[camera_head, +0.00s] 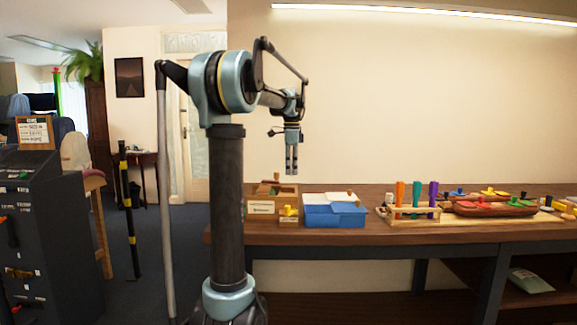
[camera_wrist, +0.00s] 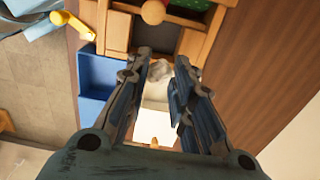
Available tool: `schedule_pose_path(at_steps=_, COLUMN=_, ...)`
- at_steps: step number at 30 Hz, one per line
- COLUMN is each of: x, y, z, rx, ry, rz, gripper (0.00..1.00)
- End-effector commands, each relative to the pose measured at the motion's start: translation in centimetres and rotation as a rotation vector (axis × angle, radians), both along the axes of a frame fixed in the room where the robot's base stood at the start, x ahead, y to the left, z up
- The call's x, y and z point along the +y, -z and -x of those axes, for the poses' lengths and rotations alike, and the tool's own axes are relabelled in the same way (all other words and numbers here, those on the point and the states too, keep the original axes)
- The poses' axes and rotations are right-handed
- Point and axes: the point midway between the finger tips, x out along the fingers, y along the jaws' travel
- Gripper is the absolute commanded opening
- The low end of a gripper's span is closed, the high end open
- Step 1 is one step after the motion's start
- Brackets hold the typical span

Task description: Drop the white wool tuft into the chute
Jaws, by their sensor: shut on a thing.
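My gripper (camera_head: 291,172) is above the left end of the bench, over a wooden box, in the head view. In the wrist view my gripper (camera_wrist: 162,64) has its two dark fingers around a small greyish-white tuft (camera_wrist: 159,70), which sits between the fingertips. The tuft is too small to make out in the head view. I cannot tell which opening is the chute.
A blue box (camera_head: 334,217) with white lids stands right of the wooden box. A small yellow-topped block (camera_head: 288,213) is between them. Farther right are a rack with coloured handles (camera_head: 415,212) and trays. Wall space above the bench is clear.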

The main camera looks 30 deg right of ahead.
Motion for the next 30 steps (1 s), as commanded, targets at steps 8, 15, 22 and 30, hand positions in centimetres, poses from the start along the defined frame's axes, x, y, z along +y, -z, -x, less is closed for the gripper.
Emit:
schedule_pose_path(at_steps=8, x=-0.1, y=2.9, z=0.1, rx=0.0, ry=0.001, rz=0.0, gripper=0.06)
schedule_pose_path(at_steps=15, x=-0.1, y=4.0, z=0.1, rx=0.0, ry=0.001, rz=0.0, gripper=0.06)
schedule_pose_path(at_steps=22, x=-0.1, y=4.1, z=0.1, rx=0.0, ry=0.001, rz=0.0, gripper=0.06)
schedule_pose_path(at_steps=30, x=0.0, y=4.1, z=0.0, rx=0.0, ry=0.0, rz=0.0, gripper=0.46)
